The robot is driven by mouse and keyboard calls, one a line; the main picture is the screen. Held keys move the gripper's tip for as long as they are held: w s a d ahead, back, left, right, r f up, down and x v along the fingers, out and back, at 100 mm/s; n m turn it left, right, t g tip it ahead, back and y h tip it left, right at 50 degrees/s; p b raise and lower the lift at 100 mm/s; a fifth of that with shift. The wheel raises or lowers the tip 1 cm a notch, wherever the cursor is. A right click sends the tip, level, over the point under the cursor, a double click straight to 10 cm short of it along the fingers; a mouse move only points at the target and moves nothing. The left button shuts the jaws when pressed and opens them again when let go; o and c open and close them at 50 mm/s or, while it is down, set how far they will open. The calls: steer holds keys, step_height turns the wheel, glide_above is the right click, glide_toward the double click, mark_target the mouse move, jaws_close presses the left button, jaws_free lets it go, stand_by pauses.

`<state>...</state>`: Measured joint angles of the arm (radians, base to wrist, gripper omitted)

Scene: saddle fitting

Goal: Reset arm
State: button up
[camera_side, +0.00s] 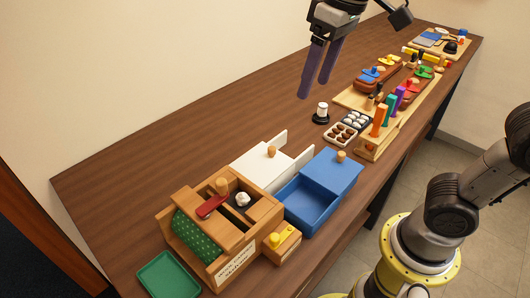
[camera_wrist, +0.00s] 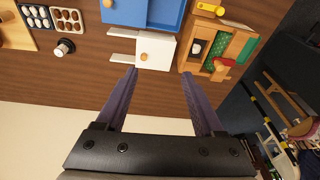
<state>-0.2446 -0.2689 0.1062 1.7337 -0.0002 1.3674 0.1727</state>
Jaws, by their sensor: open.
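My gripper (camera_side: 320,70) hangs above the back part of the table, near the top middle of the side view. Its two long purple fingers are apart with nothing between them. In the wrist view my gripper (camera_wrist: 165,85) shows the same fingers spread, with bare wood and the edge of a white sliding-lid box (camera_wrist: 158,52) beyond them. The fingers touch nothing on the table.
A wooden box with green cloth (camera_side: 195,233), a green tray (camera_side: 168,277), a blue box (camera_side: 310,205) and a small wooden block with a yellow piece (camera_side: 284,240) stand at the front. A black-and-white knob piece (camera_side: 321,113), small trays (camera_side: 342,134) and colored pegs (camera_side: 380,118) stand right. The table's left is clear.

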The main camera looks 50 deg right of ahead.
steer(key=s+d+f+t, duration=0.3)
steer(key=s+d+f, duration=0.4)
steer(key=s+f, duration=0.3)
steer(key=shift+s+f+m+h, duration=0.3)
steer(key=shift+s+m, duration=0.1)
steer(key=shift+s, duration=0.2)
steer(key=shift+c, duration=0.2)
stand_by(2.2)
